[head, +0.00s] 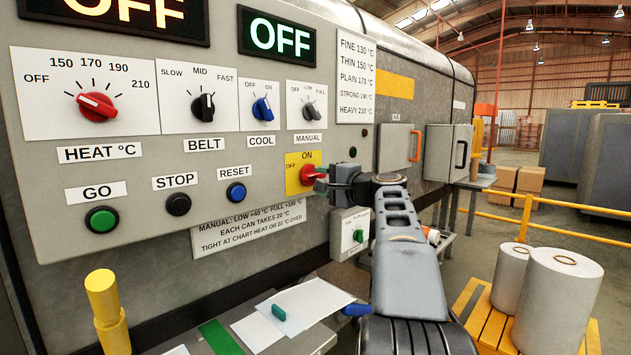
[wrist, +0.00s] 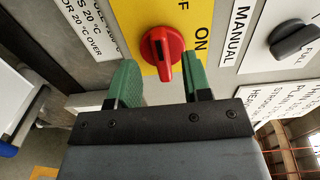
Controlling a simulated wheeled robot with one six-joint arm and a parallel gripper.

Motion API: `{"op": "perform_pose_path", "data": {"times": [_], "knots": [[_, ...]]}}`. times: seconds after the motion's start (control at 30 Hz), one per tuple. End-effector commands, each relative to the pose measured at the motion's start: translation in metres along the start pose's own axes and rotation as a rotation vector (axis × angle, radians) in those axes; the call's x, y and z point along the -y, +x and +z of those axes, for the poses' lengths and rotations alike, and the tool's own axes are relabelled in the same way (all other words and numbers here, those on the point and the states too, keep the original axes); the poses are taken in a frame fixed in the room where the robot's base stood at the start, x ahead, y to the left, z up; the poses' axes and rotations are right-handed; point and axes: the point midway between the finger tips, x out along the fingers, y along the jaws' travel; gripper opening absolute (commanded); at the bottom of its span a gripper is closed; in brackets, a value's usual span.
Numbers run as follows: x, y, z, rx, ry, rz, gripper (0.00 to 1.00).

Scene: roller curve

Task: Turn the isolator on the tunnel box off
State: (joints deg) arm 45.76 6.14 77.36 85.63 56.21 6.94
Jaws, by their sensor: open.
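The isolator is a red rotary knob (head: 308,175) on a yellow plate (head: 292,180) at the lower right of the grey panel. ON is marked above it and OFF to its left. The knob also shows in the wrist view (wrist: 162,53), which is turned sideways. Its handle lies roughly level in the head view; I cannot clearly tell which end is the pointer. My gripper (wrist: 161,76) is open, with its green fingers on either side of the handle and gaps showing. In the head view my gripper (head: 324,181) reaches the knob's right side and hides part of it.
A green-knobbed box (head: 350,235) sits below the gripper. The manual knob (head: 308,110) is above the isolator, and the reset button (head: 236,192) is to its left. A yellow post (head: 106,300) stands at front left. White rolls (head: 560,300) stand on a yellow pallet at right.

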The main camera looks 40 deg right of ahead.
Motion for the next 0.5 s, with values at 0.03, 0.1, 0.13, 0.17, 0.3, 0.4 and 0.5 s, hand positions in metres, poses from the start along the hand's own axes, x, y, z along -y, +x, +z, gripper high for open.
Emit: {"op": "perform_pose_path", "data": {"times": [0.03,0.1,0.13,0.17,0.3,0.4,0.5], "knots": [[0.000,-0.012,-0.001,-0.005,-0.002,-0.001,0.45],[0.000,-0.027,0.000,-0.005,-0.002,0.000,0.45],[0.000,-0.034,-0.001,-0.005,-0.001,0.000,0.45],[0.000,-0.040,-0.001,-0.005,-0.002,0.000,0.45],[0.000,-0.066,-0.001,-0.004,-0.001,0.000,0.45],[0.000,-0.081,0.000,-0.004,-0.001,0.000,0.45],[0.000,-0.092,-0.001,-0.003,0.000,0.000,0.45]]}}
